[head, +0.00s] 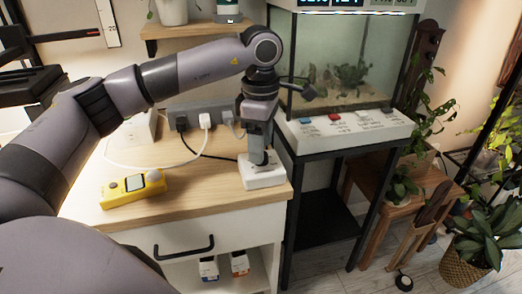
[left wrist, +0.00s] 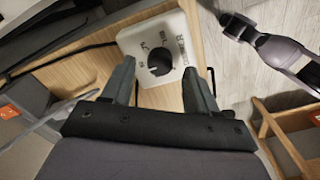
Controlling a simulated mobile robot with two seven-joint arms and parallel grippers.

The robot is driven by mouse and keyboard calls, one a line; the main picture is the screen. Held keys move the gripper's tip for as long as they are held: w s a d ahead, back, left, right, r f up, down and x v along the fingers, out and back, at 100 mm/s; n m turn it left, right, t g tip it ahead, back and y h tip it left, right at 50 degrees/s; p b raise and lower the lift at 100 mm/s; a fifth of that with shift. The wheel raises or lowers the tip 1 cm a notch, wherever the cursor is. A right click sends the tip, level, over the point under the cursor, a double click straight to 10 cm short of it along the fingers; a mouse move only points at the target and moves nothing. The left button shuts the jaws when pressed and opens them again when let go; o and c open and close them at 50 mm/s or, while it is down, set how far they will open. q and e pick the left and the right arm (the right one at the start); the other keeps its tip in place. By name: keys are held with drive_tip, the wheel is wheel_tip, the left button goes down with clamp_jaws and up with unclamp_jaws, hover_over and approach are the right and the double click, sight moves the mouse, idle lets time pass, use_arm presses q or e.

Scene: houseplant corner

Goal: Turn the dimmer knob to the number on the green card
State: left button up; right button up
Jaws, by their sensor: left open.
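The dimmer is a white box (head: 264,177) at the right end of the wooden counter. In the left wrist view its black round knob (left wrist: 160,61) shows, with small marks around it too blurred to read. My left gripper (head: 258,150) points down just above the box. In the left wrist view its two fingers (left wrist: 158,78) are spread on either side of the box, apart from the knob, with nothing between them. A dark grey part (left wrist: 238,28) at upper right looks like my right gripper; its jaws are unclear. I cannot make out a green card.
A yellow device (head: 134,187) lies on the counter (head: 200,197). A power strip (head: 193,122) with plugs and cables sits behind. An aquarium (head: 345,65) on a black stand (head: 340,151) is right of the counter. Potted plants (head: 485,240) stand farther right.

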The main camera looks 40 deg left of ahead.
use_arm(q)
drive_tip(key=shift+f, duration=0.95)
drive_tip(key=c, duration=1)
drive_tip(key=shift+c, duration=0.2)
drive_tip(key=shift+n, duration=0.3)
drive_tip(key=n+p, duration=0.1)
drive_tip(key=n, duration=0.4)
drive_tip(key=shift+r+p, duration=0.1)
drive_tip(key=shift+p, duration=0.3)
drive_tip(key=n+p, duration=0.1)
drive_tip(key=n, duration=0.5)
drive_tip(key=shift+p, duration=0.3)
drive_tip(key=shift+n, duration=0.3)
